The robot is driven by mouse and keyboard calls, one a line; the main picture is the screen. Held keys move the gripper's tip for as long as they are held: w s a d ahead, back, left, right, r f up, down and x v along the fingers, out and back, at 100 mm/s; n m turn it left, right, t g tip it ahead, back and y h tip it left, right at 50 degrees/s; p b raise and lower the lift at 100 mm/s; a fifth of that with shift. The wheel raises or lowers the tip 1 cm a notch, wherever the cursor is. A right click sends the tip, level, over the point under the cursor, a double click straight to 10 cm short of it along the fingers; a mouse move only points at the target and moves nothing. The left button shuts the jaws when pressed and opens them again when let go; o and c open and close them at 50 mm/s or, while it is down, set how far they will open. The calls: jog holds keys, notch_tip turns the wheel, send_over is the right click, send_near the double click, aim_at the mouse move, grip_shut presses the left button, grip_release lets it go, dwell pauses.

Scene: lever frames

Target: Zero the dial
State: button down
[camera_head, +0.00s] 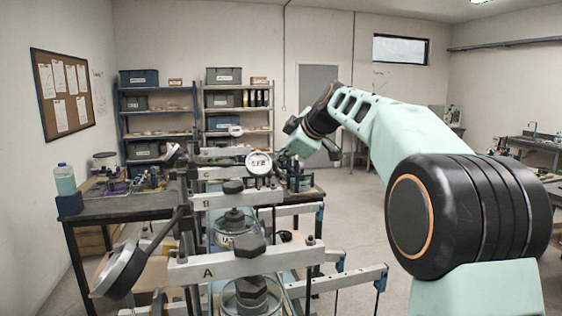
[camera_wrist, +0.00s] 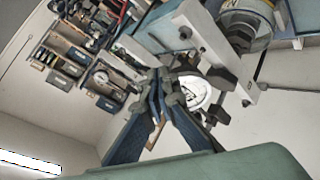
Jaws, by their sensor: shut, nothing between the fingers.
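A round dial (camera_head: 259,163) with a white face and dark markings faces the head camera behind the beam marked B. Its markings are too small to read. A white dial face (camera_wrist: 195,93) shows just beyond my fingers in the wrist view, partly covered by dark parts. A larger dial (camera_head: 118,270) is tilted, almost edge-on, at the left of the front beam marked A (camera_head: 222,268). My gripper (camera_wrist: 164,78) is shut and empty, its blue fingers converging near the white dial. In the head view my gripper (camera_head: 286,154) is small, right of the dial; contact cannot be told.
Several lever frames stand in a row, with beams, posts and dark weights (camera_head: 248,245). A dark workbench (camera_head: 125,208) with a blue-capped bottle (camera_head: 65,180) is at left. Shelves with boxes (camera_head: 223,76) stand behind. The floor at right of the frames has free room.

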jog(key=v, duration=0.3)
jog(key=a+v, duration=0.1)
jog(key=v, duration=0.1)
jog(key=shift+s+d+r+b, duration=0.15)
jog(key=shift+s+r+b, duration=0.2)
jog(key=shift+r, duration=0.1)
jog(key=shift+f, duration=0.15)
